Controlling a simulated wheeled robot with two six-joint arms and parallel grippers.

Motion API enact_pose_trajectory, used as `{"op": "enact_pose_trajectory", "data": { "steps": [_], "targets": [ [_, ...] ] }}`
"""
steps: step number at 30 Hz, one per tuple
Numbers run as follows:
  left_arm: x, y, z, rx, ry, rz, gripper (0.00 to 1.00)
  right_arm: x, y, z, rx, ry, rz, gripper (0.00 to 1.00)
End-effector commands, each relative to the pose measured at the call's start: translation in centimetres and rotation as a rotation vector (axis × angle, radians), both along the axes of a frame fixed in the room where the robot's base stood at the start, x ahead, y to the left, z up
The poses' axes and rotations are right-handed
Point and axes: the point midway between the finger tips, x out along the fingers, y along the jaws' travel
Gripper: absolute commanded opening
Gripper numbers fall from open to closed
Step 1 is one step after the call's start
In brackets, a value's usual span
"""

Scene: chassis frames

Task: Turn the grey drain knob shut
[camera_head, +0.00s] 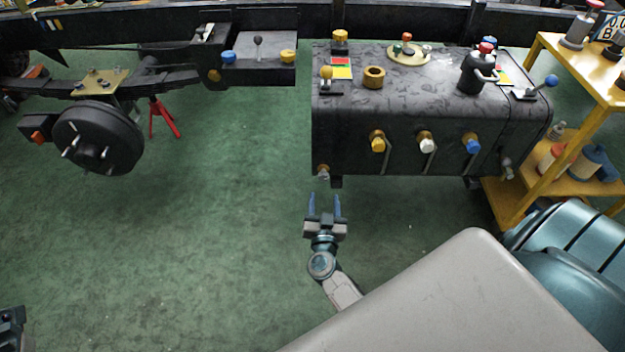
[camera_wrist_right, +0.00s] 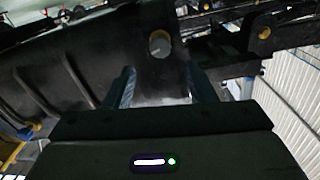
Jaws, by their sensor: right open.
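A small grey knob (camera_head: 323,171) with a brassy base sits at the lower left corner of the black tank (camera_head: 412,110); I take it to be the drain knob. My right gripper (camera_head: 325,200) is just below and in front of it, with fingers apart and nothing between them. In the right wrist view a round grey knob end (camera_wrist_right: 159,44) shows beyond and between the open fingers (camera_wrist_right: 160,88), apart from them. A dark part at the lower left edge (camera_head: 12,326) looks like my left gripper; its fingers cannot be made out.
Yellow, white and blue knobs (camera_head: 427,145) line the tank's front. Another small fitting (camera_head: 507,168) is at its lower right. A wheel hub (camera_head: 98,138) and a red stand (camera_head: 163,118) are at left. A yellow shelf (camera_head: 570,150) stands right. The green floor between is clear.

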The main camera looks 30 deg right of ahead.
Motion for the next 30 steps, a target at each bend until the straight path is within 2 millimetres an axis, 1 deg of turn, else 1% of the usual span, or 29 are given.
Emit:
{"op": "enact_pose_trajectory", "data": {
  "steps": [9, 15, 20, 27, 28, 30],
  "targets": [
    [0.0, 0.1, -0.5, -0.01, -0.024, 0.002, 0.0, 5.2, -3.1, -0.1, -0.003, -0.001, 0.003, 0.5],
    [-0.1, 0.1, -0.6, -0.015, -0.038, 0.002, 0.0, 7.4, -4.5, -0.1, -0.001, 0.0, 0.003, 0.5],
    [-0.1, 0.1, -0.6, -0.017, -0.044, 0.003, 0.0, 8.0, -4.9, 0.0, 0.0, 0.002, 0.003, 0.5],
    [-0.1, 0.1, -0.5, -0.017, -0.045, 0.003, 0.0, 8.1, -4.9, 0.0, 0.0, 0.002, 0.003, 0.5],
    [-0.1, 0.1, -0.5, -0.017, -0.044, 0.003, 0.0, 8.1, -4.9, 0.0, 0.0, 0.002, 0.003, 0.46],
    [-0.1, 0.1, -0.5, -0.017, -0.044, 0.002, 0.0, 8.1, -4.9, 0.0, 0.0, 0.002, 0.003, 0.33]
  ]
}}
